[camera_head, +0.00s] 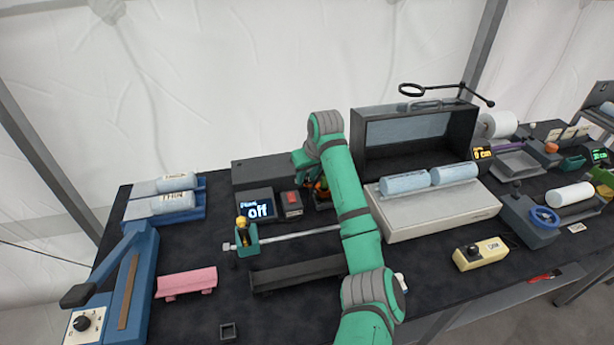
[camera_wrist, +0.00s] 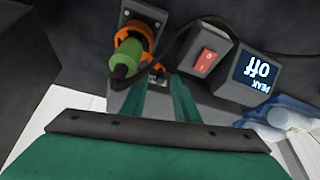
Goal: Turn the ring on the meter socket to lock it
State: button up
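The orange ring (camera_wrist: 138,37) sits around the meter socket, with a green plug (camera_wrist: 126,58) and its dark cable in it, in the wrist view. In the head view only a bit of the orange ring (camera_head: 322,188) shows beside my arm; the rest of the socket is hidden. My gripper (camera_wrist: 160,82) has its two green fingers apart, with grey surface visible between them. The fingers are near the socket's lower edge, to the right of the plug in the wrist view, and nothing is held. Whether a fingertip touches the socket I cannot tell.
A red rocker switch (camera_wrist: 207,60) and a display reading "PEAK Off" (camera_wrist: 262,76) stand beside the socket. In the head view, a clamp with a rod (camera_head: 246,240), a dark trough (camera_head: 298,272) and an open grey case (camera_head: 415,143) stand near my arm.

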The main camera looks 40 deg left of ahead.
grip_shut()
jog(key=shift+s+d+n+g+y, duration=0.1)
jog(key=shift+s+d+n+g, duration=0.3)
jog(key=shift+n, duration=0.65)
jog(key=shift+s+d+n+g+y, duration=0.1)
jog(key=shift+s+d+n+g, duration=0.25)
jog(key=shift+n, duration=0.75)
jog(key=shift+s+d+n+g+y, duration=0.15)
jog(key=shift+s+n+g, duration=0.35)
jog(key=shift+n, duration=0.55)
jog(key=shift+d, duration=0.15)
jog(key=shift+o, duration=1)
grip_release()
jog(key=shift+r, duration=0.15)
